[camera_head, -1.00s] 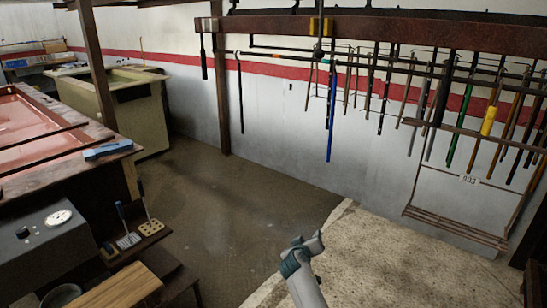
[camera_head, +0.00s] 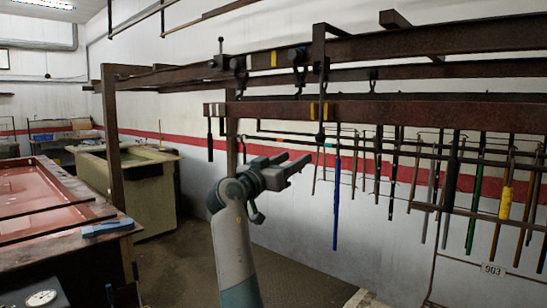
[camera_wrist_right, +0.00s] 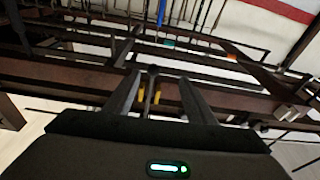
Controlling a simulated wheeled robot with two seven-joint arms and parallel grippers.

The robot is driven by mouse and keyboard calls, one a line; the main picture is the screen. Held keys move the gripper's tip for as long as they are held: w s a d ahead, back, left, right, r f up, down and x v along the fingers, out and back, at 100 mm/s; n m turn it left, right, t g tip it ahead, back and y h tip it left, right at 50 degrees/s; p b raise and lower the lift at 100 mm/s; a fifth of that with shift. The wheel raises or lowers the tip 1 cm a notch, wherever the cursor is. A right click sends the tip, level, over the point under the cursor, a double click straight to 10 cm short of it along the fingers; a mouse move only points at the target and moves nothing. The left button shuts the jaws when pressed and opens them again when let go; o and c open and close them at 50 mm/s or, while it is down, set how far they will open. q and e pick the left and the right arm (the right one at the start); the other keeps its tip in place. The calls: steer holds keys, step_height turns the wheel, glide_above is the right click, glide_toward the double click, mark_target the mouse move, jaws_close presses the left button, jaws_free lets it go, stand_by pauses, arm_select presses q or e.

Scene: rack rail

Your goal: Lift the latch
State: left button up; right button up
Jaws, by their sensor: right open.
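My right gripper (camera_head: 297,167) is raised in front of the hanging rack, with its fingers apart and nothing held. In the right wrist view its two fingers (camera_wrist_right: 160,95) point at a dark rail with yellow marks. A dark upright rod with a rounded top (camera_wrist_right: 152,70) shows between the fingers; contact cannot be told. In the head view, a small lever with a black knob (camera_head: 221,46) stands on the upper rail (camera_head: 180,76). Which part is the latch is unclear. My left gripper is out of view.
Many rods hang from the lower rack, including a blue one (camera_head: 336,200) and a green one (camera_head: 475,195). A brown post (camera_head: 112,135) stands at the left.

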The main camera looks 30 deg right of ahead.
steer(key=shift+s+a+r+m+g, duration=0.1)
steer(key=shift+s+r+m+g, duration=0.15)
steer(key=shift+r, duration=0.3)
steer(key=shift+s+a+r+m+g, duration=0.15)
steer(key=shift+s+r+m, duration=0.15)
steer(key=shift+r, duration=0.25)
steer(key=shift+w+d, duration=0.1)
steer(key=shift+d, duration=0.1)
